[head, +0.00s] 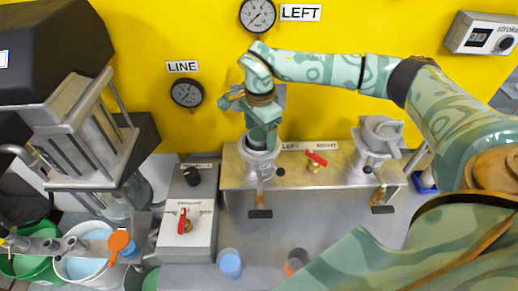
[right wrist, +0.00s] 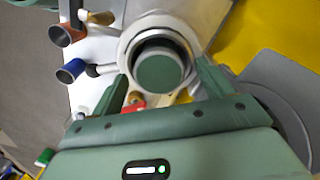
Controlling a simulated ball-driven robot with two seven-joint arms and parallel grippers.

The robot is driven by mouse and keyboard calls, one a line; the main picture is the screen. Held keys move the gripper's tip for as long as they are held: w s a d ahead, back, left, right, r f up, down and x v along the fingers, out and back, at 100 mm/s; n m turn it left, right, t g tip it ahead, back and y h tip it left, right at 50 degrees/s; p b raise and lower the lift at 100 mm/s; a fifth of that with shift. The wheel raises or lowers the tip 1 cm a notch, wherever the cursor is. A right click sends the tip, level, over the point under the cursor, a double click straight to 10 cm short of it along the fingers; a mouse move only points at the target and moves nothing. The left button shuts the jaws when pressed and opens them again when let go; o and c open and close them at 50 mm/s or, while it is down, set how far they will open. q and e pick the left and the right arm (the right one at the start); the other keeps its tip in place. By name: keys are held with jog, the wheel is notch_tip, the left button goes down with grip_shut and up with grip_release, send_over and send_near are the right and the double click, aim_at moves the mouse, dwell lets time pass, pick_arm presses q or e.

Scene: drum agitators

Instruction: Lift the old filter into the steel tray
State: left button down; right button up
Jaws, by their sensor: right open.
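My right gripper (head: 262,133) points down over the open left housing (head: 257,168) on the metal stand. In the right wrist view its two fingers are apart, one on each side of the housing's pale ring (right wrist: 128,42). A dark green round top (right wrist: 160,73), which looks like the old filter, sits inside that ring. I cannot tell whether the fingers touch it. The arm and gripper hide it in the head view. I cannot pick out the steel tray. My left gripper does not show.
A second housing (head: 377,140) with a grey cap stands right on the same stand (head: 233,178). A red-handled valve (head: 316,160) is between them. A blue cup (head: 230,263) and an orange-and-dark cup (head: 295,261) stand in front. A yellow wall with gauges is behind.

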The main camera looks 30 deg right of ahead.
jog(key=shift+f, duration=0.4)
jog(key=c, duration=1.4)
jog(key=shift+o, duration=0.2)
notch_tip(320, 180, up, 18)
jog(key=p, duration=0.1)
